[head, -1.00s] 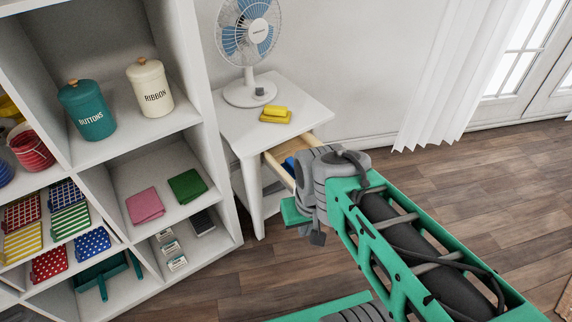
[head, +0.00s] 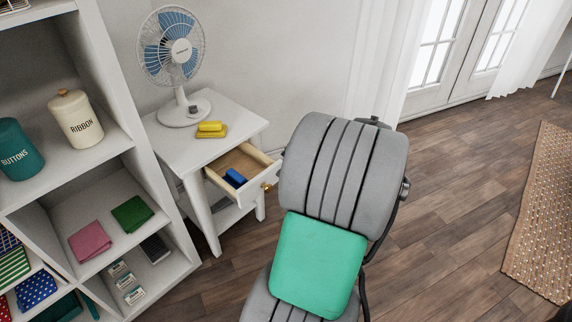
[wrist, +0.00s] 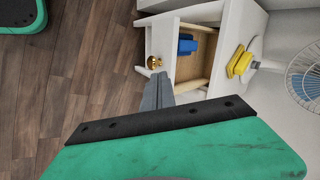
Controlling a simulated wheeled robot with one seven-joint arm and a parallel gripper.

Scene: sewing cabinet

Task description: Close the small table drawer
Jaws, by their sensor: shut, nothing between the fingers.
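The small white table (head: 190,152) stands beside the shelf, with its drawer (head: 240,172) pulled open towards the right. A blue object (head: 234,178) lies inside the drawer. The drawer front carries a round brass knob (head: 267,187), which also shows in the wrist view (wrist: 154,62). In the wrist view my gripper (wrist: 158,78) is shut and empty, its tips close to the drawer's front edge, just beside the knob. I cannot tell whether they touch it. In the head view my grey and green arm hides the gripper.
A fan (head: 172,50) and yellow blocks (head: 211,129) stand on the tabletop. A white shelf (head: 160,200) with canisters and folded cloths is at the left. Wooden floor (head: 440,190) is clear at the right, up to a woven rug (head: 545,210).

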